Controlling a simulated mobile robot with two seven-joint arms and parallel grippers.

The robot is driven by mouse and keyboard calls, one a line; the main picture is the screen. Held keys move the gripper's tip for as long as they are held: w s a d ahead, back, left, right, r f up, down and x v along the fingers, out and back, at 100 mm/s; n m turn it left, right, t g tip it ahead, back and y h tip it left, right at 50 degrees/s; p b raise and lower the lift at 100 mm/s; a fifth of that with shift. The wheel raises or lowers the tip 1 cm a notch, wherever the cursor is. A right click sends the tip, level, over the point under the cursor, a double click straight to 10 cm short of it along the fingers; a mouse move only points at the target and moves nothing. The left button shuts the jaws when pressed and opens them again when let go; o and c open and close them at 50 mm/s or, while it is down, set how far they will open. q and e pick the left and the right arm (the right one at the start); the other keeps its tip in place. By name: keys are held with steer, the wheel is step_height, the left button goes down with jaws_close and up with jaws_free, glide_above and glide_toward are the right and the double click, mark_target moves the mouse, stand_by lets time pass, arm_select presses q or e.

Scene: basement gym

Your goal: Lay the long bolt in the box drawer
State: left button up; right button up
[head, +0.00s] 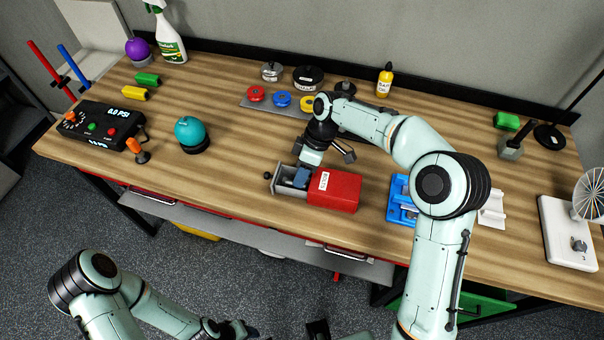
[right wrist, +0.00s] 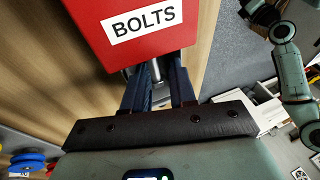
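The red box (head: 340,190) labelled BOLTS stands near the bench's front edge. It also fills the top of the right wrist view (right wrist: 95,35). Its grey drawer (head: 289,191) is pulled out to the left. My right gripper (head: 299,180) points down at the open drawer. In the right wrist view its two dark blue fingers (right wrist: 158,95) stand apart. A grey metallic shape (right wrist: 155,71) shows between them at the box; I cannot tell for certain that it is the long bolt. My left gripper (head: 240,330) is low in the head view, partly cut off.
A blue holder (head: 401,204) stands right of the box, partly behind my right arm. A tray (head: 268,104) with coloured discs lies behind the box. A teal ball (head: 188,130) on a stand and a black control box (head: 98,127) are to the left. Bare wood lies left of the drawer.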

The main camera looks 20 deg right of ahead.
arm_select(q)
steer(key=w+r+p, duration=0.1)
steer(key=r, duration=0.1)
steer(key=w+r+p, duration=0.2)
steer(key=shift+w+r, duration=0.1)
steer(key=shift+r, duration=0.05)
arm_select(e)
step_height(320, 180, up, 6)
steer(key=shift+r, duration=0.2)
steer(key=shift+f, duration=0.1)
